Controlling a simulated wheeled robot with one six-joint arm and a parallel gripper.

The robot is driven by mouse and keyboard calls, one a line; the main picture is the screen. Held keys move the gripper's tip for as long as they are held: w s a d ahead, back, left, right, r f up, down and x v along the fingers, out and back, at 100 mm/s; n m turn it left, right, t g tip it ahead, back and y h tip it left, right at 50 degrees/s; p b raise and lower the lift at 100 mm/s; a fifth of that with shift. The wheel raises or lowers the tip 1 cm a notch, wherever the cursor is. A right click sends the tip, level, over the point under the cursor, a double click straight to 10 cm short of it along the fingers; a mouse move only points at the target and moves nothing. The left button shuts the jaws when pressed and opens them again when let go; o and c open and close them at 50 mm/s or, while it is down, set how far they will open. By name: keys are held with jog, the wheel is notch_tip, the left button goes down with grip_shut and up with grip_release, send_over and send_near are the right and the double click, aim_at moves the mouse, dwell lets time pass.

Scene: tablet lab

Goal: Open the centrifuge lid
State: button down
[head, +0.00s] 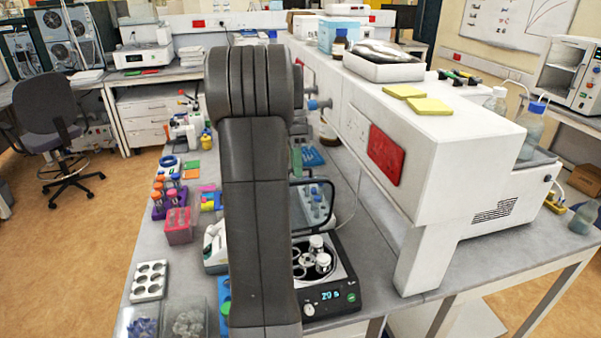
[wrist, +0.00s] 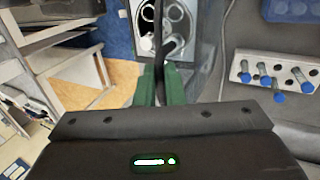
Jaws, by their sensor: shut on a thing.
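The centrifuge (head: 345,296) is a dark box with a lit display at the front of the bench, partly hidden by my arm. Its lid (head: 333,207), a clear pane in a dark frame, stands raised at about upright behind the open bowl. Metal tube holders show in the bowl's rotor (head: 316,262). In the wrist view the rotor (wrist: 178,14) is at the top, beyond my fingers. My gripper (wrist: 160,72) has its green fingers closed on a thin dark edge of the lid. In the head view my arm hides the gripper.
A white rack with blue-capped tubes (wrist: 264,74) stands behind the lid. Tube racks, a pink box (head: 179,226) and clear bins (head: 186,318) crowd the left side of the bench.

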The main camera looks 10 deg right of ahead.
jog(key=shift+w+a+f+g, duration=0.1)
jog(key=shift+w+f+g, duration=0.1)
jog(key=shift+w, duration=0.2)
jog(key=shift+w+a+f+g, duration=0.1)
jog(key=shift+w+f+g, duration=0.1)
jog(key=shift+w, duration=0.15)
jog(key=c, duration=1.8)
grip_release()
jog(key=shift+w, duration=0.15)
jog(key=shift+r, duration=0.25)
jog(key=shift+d, duration=0.1)
